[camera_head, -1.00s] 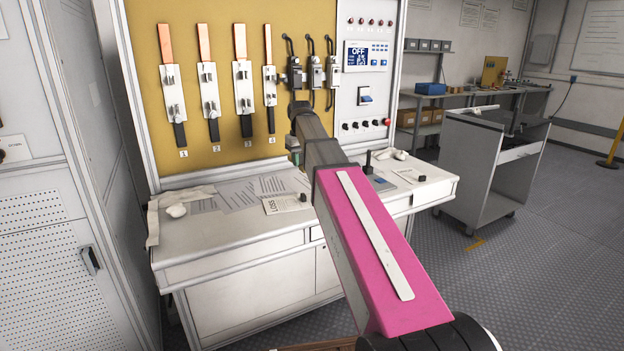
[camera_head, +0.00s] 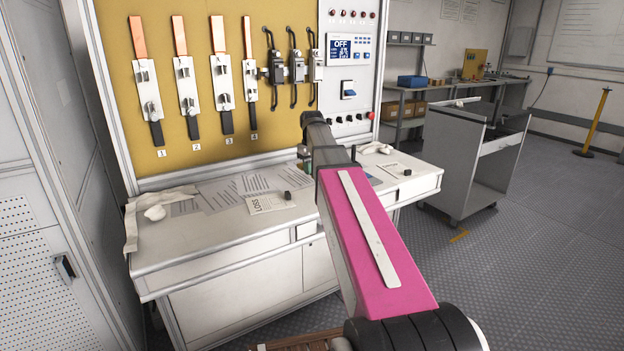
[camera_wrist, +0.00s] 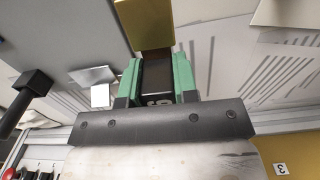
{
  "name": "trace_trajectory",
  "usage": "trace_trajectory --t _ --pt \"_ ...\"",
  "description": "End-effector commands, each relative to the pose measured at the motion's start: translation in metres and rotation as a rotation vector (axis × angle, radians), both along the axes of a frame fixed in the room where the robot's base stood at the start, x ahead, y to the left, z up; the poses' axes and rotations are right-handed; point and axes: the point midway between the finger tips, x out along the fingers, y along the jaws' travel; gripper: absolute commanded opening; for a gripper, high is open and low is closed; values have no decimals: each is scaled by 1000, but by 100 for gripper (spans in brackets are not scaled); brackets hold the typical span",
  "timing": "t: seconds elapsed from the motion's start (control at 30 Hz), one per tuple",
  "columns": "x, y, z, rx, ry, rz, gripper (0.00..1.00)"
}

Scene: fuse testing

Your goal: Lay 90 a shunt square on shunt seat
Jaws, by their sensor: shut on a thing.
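In the wrist view my gripper (camera_wrist: 158,78) has two green-padded fingers shut on a piece with a brass block end (camera_wrist: 147,22) and a dark middle, which looks like the shunt. The piece points away from the fingers, above the pale, paper-strewn bench top. Its rating cannot be read. I cannot pick out the shunt seat in either view; the bench stretch behind my arm is hidden.
The white bench (camera_head: 190,243) bears papers, a LOSS sheet (camera_head: 268,203) and a white cloth (camera_head: 150,205). Behind it stands a yellow board (camera_head: 185,75) with fuse units and a switch panel. A black-topped post (camera_wrist: 35,82) rises near my gripper. A grey cart (camera_head: 470,165) stands right.

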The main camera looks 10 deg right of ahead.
Motion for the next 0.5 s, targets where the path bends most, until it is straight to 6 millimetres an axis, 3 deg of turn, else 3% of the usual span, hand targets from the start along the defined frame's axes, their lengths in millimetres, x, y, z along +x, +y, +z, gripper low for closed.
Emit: trace_trajectory --t 0.5 --pt "0 -1 -41 0 0 0 0"
